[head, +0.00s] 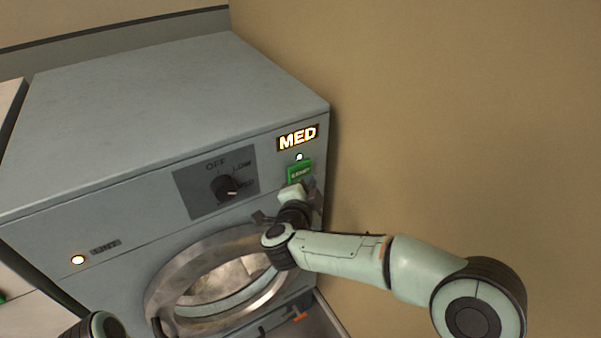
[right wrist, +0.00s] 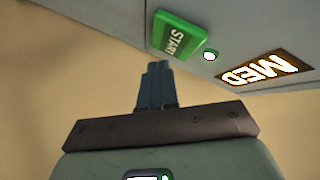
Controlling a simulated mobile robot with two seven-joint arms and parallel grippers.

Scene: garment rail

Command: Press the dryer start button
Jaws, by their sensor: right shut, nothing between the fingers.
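The green START button (head: 299,173) is on the right side of the grey dryer's (head: 180,110) front panel, below a lit MED display (head: 297,138) and a small white light (head: 299,157). The START button also shows in the right wrist view (right wrist: 178,36), with the MED display (right wrist: 265,70) to its right. My right gripper (head: 308,184) is just below the button in the head view. In the right wrist view its fingers (right wrist: 157,68) are shut and empty, pointing toward the button's lower edge; I cannot tell whether they touch it. My left gripper is not in view.
A black knob (head: 225,187) sits on a dark plate marked OFF and LOW. The round door (head: 165,278) is below it. A tan wall (head: 450,120) stands close on the right.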

